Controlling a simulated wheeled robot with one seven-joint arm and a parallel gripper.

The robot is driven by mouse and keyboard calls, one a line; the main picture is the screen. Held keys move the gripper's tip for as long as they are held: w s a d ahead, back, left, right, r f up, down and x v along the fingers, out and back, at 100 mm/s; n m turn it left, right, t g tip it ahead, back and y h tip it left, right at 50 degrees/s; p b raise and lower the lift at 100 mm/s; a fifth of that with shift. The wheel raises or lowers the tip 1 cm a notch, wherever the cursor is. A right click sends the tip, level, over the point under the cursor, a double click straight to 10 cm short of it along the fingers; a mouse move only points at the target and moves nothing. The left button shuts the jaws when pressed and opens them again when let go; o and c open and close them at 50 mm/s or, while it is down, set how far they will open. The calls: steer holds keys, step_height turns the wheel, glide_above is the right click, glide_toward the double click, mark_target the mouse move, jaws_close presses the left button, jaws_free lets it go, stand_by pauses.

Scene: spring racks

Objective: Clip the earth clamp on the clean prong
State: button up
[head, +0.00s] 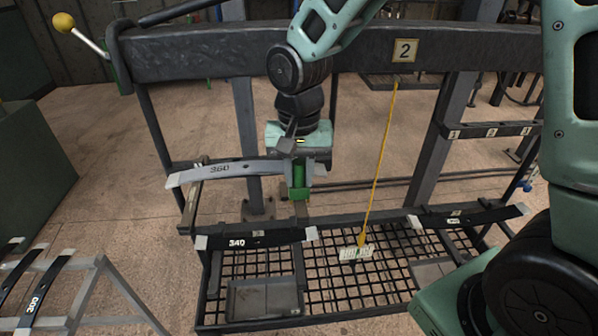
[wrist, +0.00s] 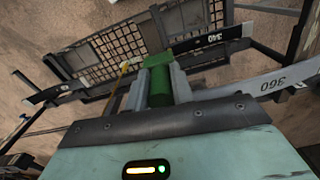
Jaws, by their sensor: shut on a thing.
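My gripper (head: 299,172) points down in front of the dark crossbeam and is shut on a green piece (head: 298,186), which I take to be the earth clamp. In the wrist view the green piece (wrist: 160,84) sits between the two grey fingers, with a wider green block at its far end. A dark upright (head: 299,240) stands below the green piece; I cannot tell whether they touch. I cannot make out which part is the clean prong.
A grey bar marked 360 (head: 225,171) lies beside my gripper. A black bar marked 340 (head: 255,240) is below it. A mesh shelf (head: 335,290) is underneath.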

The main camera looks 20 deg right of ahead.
steer(key=o, duration=1)
steer(key=shift+c, duration=0.2)
step_height(320, 180, up, 17)
steer(key=b, duration=0.4)
steer(key=shift+r, duration=0.2)
steer(key=s+a+f+n+b, duration=0.3)
steer(key=s+f+n, duration=0.3)
steer(key=s+f, duration=0.3)
steer(key=s+a+f+n+b, duration=0.3)
steer(key=s+f+n+b, duration=0.3)
steer(key=f, duration=1.1)
steer(key=s, duration=0.4)
steer(key=shift+s+f+n+y, duration=0.3)
steer(key=shift+f, duration=0.05)
